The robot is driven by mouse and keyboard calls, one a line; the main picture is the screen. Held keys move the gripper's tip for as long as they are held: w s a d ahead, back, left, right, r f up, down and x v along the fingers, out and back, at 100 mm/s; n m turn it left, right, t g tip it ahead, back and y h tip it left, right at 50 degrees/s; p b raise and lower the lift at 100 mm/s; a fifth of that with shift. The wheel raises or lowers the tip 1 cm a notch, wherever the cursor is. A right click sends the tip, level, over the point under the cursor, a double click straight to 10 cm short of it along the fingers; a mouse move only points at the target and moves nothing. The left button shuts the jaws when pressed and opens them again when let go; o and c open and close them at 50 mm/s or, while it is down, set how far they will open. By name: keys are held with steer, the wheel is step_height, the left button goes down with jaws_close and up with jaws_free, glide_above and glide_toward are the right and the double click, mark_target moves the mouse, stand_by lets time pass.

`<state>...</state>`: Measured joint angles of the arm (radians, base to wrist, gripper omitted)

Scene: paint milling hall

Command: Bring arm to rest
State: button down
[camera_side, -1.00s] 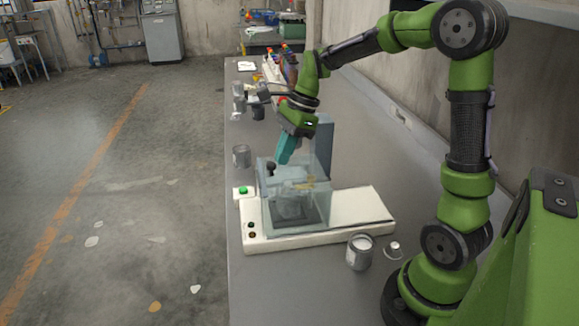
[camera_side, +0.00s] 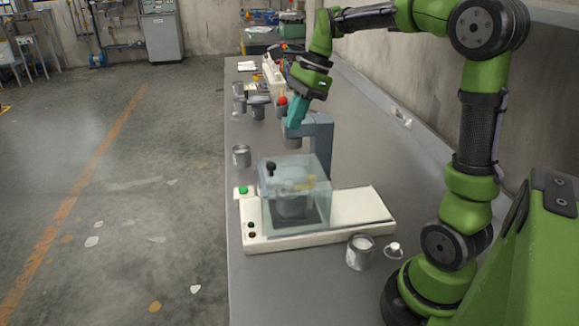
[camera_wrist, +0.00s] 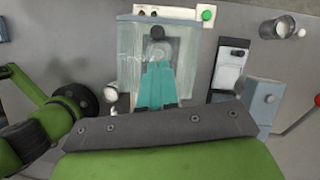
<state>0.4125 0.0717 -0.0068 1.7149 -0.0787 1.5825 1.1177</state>
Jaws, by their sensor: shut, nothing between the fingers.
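My gripper (camera_side: 295,124), with teal fingers, is shut and empty. It hangs in the air above and behind the mill's clear guard box (camera_side: 322,190), in front of the grey-blue column (camera_side: 322,135). A dark container (camera_side: 292,207) stands inside the box. My green arm is raised and bent over the bench.
The white machine base (camera_side: 350,206) has a green button (camera_side: 243,190). A metal can (camera_side: 360,252) and a small lidded item (camera_side: 394,250) stand at front right. Another can (camera_side: 241,156) stands at left. More containers (camera_side: 257,108) stand farther back on the grey bench (camera_side: 262,290).

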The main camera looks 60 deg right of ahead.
steer(key=s+a+f+n+t+h, duration=0.1)
steer(key=s+a+n, duration=0.4)
steer(key=n, duration=0.5)
steer(key=s+a+f+n+t, duration=0.1)
steer(key=s+a+n+t, duration=0.3)
steer(key=s+a+n, duration=0.2)
steer(key=s+n, duration=0.2)
steer(key=n, duration=0.2)
steer(key=shift+a+f+h, duration=0.15)
steer(key=shift+a+h, duration=0.1)
steer(key=shift+h, duration=0.15)
